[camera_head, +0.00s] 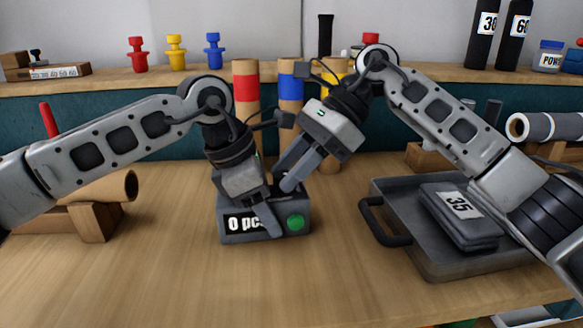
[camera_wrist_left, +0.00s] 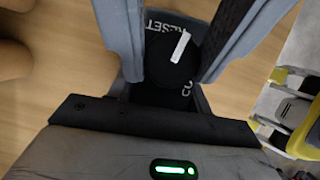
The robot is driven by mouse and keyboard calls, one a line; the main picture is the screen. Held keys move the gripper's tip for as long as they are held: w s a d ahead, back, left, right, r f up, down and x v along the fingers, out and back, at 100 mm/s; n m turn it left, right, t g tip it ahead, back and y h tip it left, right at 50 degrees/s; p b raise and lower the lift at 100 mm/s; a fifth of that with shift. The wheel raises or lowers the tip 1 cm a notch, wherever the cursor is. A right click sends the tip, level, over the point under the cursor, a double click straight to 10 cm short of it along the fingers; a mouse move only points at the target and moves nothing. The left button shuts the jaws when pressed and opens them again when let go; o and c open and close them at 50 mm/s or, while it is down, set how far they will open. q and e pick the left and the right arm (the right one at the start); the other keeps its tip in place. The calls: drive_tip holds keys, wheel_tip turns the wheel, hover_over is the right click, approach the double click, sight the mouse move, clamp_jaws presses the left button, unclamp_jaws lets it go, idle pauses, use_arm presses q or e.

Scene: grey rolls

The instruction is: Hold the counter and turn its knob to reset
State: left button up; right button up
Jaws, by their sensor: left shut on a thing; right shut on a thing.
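The grey counter (camera_head: 234,236) stands on the table in the middle of the head view. Its display starts with "0 pc", partly covered, beside a green button. My right gripper (camera_head: 284,184) reaches down from the upper right, shut at the top of the counter. The left wrist view shows the black knob (camera_wrist_left: 160,58) with a white mark, between two grey fingers, near the word "RESET". Its contact with the fingers is partly hidden.
A grey tray (camera_head: 440,268) with a dark pouch (camera_head: 452,228) marked 35 lies to the right. A tan roll on a wooden stand (camera_head: 94,222) is at the left. Red (camera_head: 246,82) and blue-banded (camera_head: 291,88) tubes stand behind. The front table is clear.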

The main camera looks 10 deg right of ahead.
drive_tip(key=shift+n+g, duration=0.6)
drive_tip(key=shift+n, duration=0.2)
drive_tip(key=o, duration=1)
drive_tip(key=v, duration=1.2)
drive_tip(key=shift+a+r, duration=0.1)
drive_tip(key=shift+r, duration=0.05)
use_arm(q)
drive_tip(key=o, duration=1.2)
